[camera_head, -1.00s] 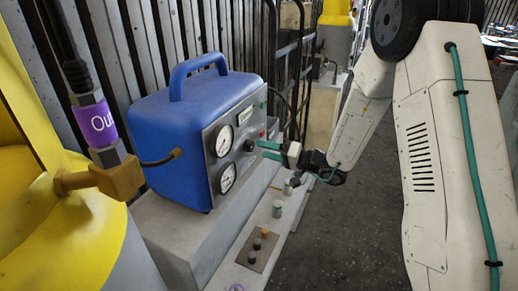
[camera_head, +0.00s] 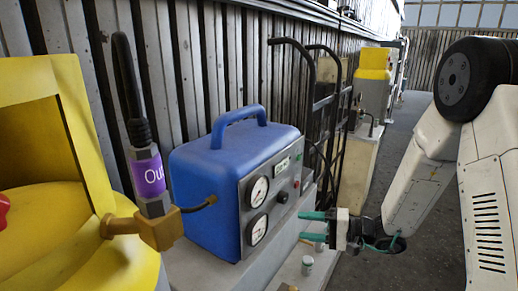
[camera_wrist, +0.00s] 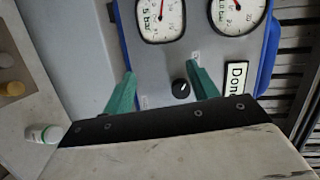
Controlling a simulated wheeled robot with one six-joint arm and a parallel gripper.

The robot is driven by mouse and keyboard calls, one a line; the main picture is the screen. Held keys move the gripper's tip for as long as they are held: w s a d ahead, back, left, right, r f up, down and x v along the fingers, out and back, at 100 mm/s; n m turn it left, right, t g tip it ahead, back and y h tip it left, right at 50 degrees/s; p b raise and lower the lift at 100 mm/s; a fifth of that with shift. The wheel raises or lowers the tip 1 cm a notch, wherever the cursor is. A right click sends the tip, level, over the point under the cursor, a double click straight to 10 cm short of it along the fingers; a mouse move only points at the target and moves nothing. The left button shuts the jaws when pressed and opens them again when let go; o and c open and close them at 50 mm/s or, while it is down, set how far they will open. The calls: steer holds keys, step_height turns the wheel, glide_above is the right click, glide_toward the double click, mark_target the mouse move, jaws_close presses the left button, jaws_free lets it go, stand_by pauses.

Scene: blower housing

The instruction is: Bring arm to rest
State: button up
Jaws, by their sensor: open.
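My gripper (camera_head: 314,226) is in front of the blue machine's panel, with its two green fingers spread apart and nothing between them. In the wrist view the green fingers (camera_wrist: 160,92) stand open on either side of a black knob (camera_wrist: 181,87). I cannot tell whether they touch the panel. The blue machine (camera_head: 205,180) has a top handle, two round gauges and a small display. In the wrist view the display (camera_wrist: 236,77) reads "Don", with the rest cut off.
A yellow cylinder with a brass valve (camera_head: 160,228) and a purple-labelled hose fitting (camera_head: 149,175) stands at the left. A hand truck (camera_head: 325,110) and another yellow-topped unit (camera_head: 374,75) stand behind. A small white-green container (camera_wrist: 44,133) sits on the ledge. Floor at the right is clear.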

steer(key=s+r+n+g+h, duration=0.1)
steer(key=s+r+g+h, duration=0.3)
steer(key=s, duration=0.5)
steer(key=s+r+n+g+h, duration=0.1)
steer(key=s+r+g+h, duration=0.15)
steer(key=s+g, duration=0.55)
steer(key=s+d+r+n+t+h, duration=0.1)
steer(key=s+d+r+t+h, duration=0.6)
steer(key=s, duration=0.7)
step_height(320, 180, up, 3)
steer(key=d+h, duration=0.2)
steer(key=shift+d, duration=0.4)
